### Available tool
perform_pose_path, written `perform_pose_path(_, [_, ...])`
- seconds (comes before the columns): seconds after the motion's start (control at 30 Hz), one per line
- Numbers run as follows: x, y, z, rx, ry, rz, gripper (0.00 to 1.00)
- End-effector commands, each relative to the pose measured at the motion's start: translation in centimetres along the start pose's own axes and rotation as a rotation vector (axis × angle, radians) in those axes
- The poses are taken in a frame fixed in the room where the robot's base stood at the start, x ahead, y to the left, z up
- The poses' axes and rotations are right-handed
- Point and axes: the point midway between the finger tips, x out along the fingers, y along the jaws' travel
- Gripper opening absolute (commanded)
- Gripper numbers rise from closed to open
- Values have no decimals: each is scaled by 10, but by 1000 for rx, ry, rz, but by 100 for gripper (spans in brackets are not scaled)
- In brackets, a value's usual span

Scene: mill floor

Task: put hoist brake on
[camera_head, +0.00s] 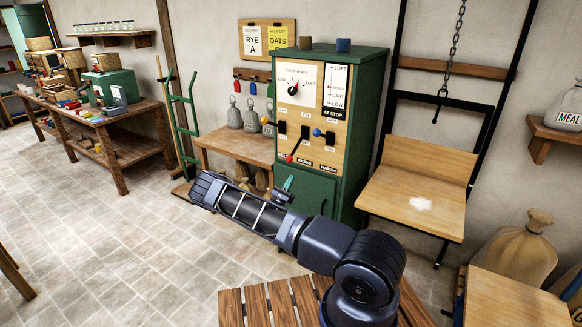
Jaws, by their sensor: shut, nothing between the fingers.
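The green hoist cabinet (340,150) stands beyond my arm, with a tan control panel on its front. The lever with the red knob (289,158) is above a label that seems to read BRAKE, and it slants down to the left. A lever with a blue knob (317,132) sits to its right above HATCH. A black-knobbed lever (280,127) is at the left. My gripper (288,182) shows partly behind my forearm, with teal tips, shut and empty, just below the red knob in the picture. I cannot tell its distance from the panel.
A hoist platform (415,200) with a pale patch hangs right of the cabinet below a chain and hook (441,93). A green hand truck (182,125) leans near the wall. The tiled floor at left is clear.

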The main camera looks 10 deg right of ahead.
Motion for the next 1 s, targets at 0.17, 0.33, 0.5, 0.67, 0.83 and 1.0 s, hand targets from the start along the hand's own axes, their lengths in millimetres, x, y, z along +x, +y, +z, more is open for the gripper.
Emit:
perform_pose_path(0.17, [-14, 8, -5, -2, -30, 59, 0])
perform_pose_path(0.33, [-17, 11, -6, -2, -37, 74, 0])
perform_pose_path(0.5, [-17, 11, -6, -2, -37, 73, 0])
perform_pose_path(0.67, [-15, 11, -6, -2, -36, 72, 0])
perform_pose_path(0.83, [0, 11, -5, -2, -37, 70, 0])
perform_pose_path(1.0, [29, 13, -4, -2, -37, 69, 0])
